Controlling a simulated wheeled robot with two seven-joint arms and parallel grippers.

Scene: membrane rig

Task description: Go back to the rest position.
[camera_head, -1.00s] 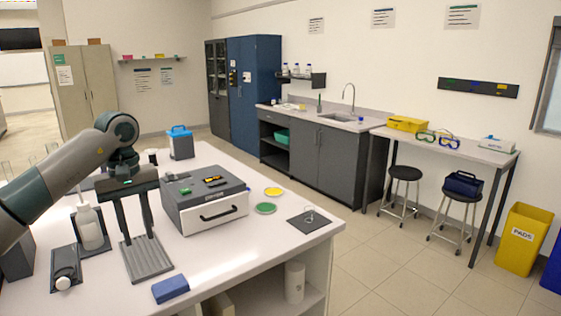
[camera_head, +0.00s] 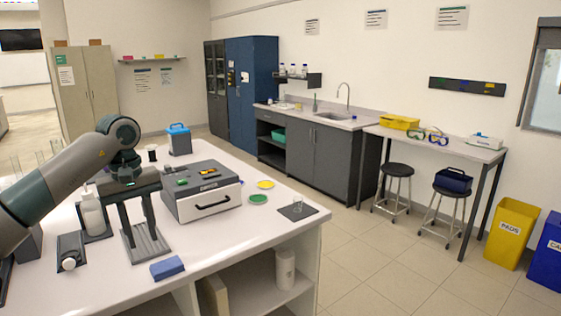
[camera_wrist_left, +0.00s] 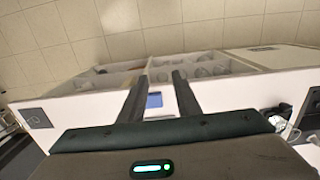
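My left gripper (camera_head: 142,242) hangs with its fingers pointing down at the left part of the white island bench (camera_head: 232,240). In the head view its fingers overlap a grey ribbed plate (camera_head: 148,246); I cannot tell the height between them. The two fingers stand apart with nothing between them. The left wrist view also shows the open left gripper (camera_wrist_left: 159,77), with the bench edge, open shelves and a blue block (camera_wrist_left: 154,101) beyond. My right gripper is in neither view.
Near the left gripper are a grey instrument box (camera_head: 200,190), a white bottle (camera_head: 93,214) and a blue block (camera_head: 167,268). A dark square plate (camera_head: 297,212) lies by the bench's right edge. The tiled floor (camera_head: 350,260) right of the bench is clear.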

